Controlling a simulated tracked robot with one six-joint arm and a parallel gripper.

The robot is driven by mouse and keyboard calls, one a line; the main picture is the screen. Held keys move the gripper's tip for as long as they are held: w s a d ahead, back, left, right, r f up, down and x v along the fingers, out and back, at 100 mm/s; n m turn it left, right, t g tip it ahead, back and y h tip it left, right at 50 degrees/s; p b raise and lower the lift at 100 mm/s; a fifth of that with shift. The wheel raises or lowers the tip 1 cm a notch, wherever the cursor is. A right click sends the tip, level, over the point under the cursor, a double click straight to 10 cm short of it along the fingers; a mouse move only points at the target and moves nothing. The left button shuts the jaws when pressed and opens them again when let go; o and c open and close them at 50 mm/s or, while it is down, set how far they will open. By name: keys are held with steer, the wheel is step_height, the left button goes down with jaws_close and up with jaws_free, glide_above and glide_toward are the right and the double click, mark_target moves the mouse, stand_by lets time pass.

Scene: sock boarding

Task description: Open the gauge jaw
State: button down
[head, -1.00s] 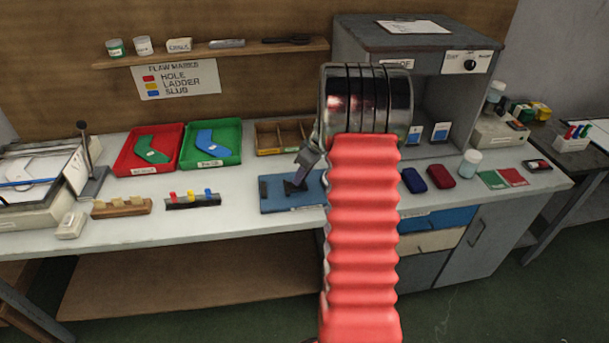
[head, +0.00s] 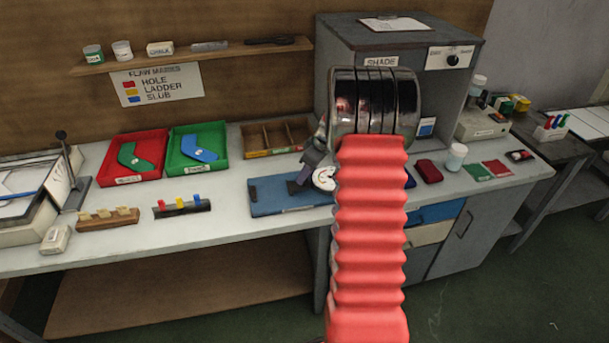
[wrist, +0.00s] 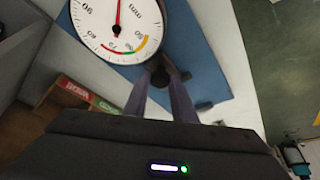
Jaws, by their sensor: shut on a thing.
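The gauge has a round white dial (wrist: 115,25) with a red needle and a red, yellow and green arc; the top of the dial is cut off in the wrist view. In the head view, the dial (head: 323,178) shows partly beside my red arm. The gauge is over a blue base plate (head: 268,197) on the bench, which also shows in the wrist view (wrist: 205,60). My gripper (wrist: 165,82) is shut on a small dark knob (wrist: 181,75) just below the dial. The gauge jaw is not clearly visible.
A red tray (head: 112,176) and a green tray (head: 180,165) stand left of the plate. A rack of coloured markers (head: 182,209) is in front of them. A dark red case (head: 429,171) and a white jar (head: 456,157) are to the right. My arm hides the bench middle.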

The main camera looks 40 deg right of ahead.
steer(key=c, duration=1.5)
jaws_free()
steer(key=shift+o, duration=0.2)
steer(key=v, duration=1.3)
steer(key=shift+r, duration=0.35)
steer(key=shift+s, duration=0.1)
